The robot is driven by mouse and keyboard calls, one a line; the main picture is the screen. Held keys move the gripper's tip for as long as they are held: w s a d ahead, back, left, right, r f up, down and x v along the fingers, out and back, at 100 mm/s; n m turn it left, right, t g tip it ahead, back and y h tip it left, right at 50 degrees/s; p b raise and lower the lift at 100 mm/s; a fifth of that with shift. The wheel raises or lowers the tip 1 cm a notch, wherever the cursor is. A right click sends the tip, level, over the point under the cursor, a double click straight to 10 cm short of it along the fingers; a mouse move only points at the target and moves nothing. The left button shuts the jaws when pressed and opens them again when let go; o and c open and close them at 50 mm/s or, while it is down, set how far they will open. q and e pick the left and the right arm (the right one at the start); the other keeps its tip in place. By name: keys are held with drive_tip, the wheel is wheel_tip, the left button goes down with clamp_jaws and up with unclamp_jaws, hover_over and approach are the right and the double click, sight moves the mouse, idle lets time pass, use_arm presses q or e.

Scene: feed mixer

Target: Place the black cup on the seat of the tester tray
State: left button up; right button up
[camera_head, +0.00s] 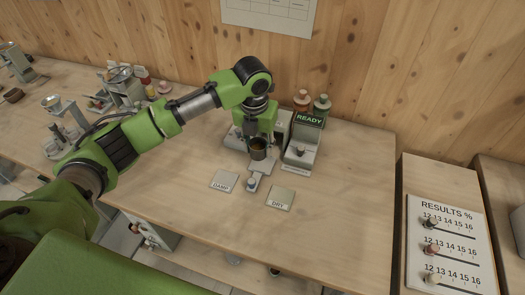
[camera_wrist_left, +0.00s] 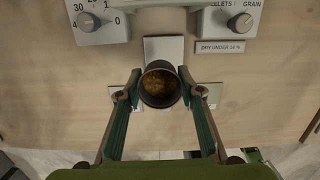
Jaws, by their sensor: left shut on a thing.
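My left gripper (camera_head: 258,142) is shut on the black cup (camera_head: 258,154), which holds brown-orange contents. In the left wrist view the cup (camera_wrist_left: 159,87) stands between the two fingertips (camera_wrist_left: 159,92), its open mouth facing the camera. The cup is over a flat grey tray (camera_head: 265,167) that sticks out in front of the machines; the tray also shows behind the cup in the wrist view (camera_wrist_left: 164,48). The cup hides part of the tray, and I cannot tell whether they touch. A round knob (camera_head: 252,184) is at the tray's front end. My right gripper is not in view.
The tester (camera_head: 303,150) with a green READY display stands just right of the cup. A dial machine (camera_wrist_left: 97,24) is on the other side. DAMP (camera_head: 224,181) and DRY (camera_head: 280,198) cards lie in front. Bottles (camera_head: 321,106) stand behind. The table's front is clear.

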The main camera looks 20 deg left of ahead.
sight(262, 163)
use_arm(q)
drive_tip(key=shift+w+d+f, duration=0.35)
drive_tip(key=shift+w+f, duration=0.2)
drive_tip(key=shift+f, duration=0.25)
drive_tip(key=shift+w+f+p, duration=0.15)
drive_tip(key=shift+f+p, duration=0.2)
drive_tip(key=shift+f, duration=1.4)
drive_tip(key=o, duration=1.1)
drive_tip(key=shift+f, duration=0.15)
drive_tip(key=r, duration=0.4)
drive_tip(key=s+r+b, duration=0.1)
drive_tip(key=r, duration=0.7)
drive_tip(key=shift+s+r+b, duration=0.15)
drive_tip(key=shift+s+b, duration=0.1)
drive_tip(key=shift+b, duration=0.15)
